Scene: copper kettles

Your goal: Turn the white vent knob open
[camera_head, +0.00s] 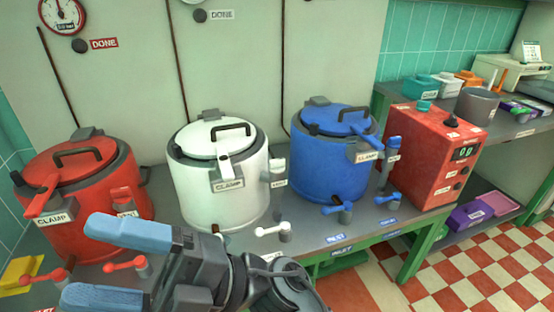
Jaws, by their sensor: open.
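The white kettle (218,193) stands upright on the bench between a red and a blue one, with its lid on. A small white vent knob (278,166) sticks out of its right side, above a small label that is too small to read surely. A white lever (268,231) stands on the bench in front of it. My gripper (80,262) has two blue fingers spread apart, pointing left with nothing between them. It is in the foreground, left of and below the white kettle and away from the knob.
The red kettle (90,190) is behind my gripper, with a red lever (127,264) close by. The blue kettle (318,165) and a red control box (435,150) stand to the right. The narrow gap between the white and blue kettles is beside the knob.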

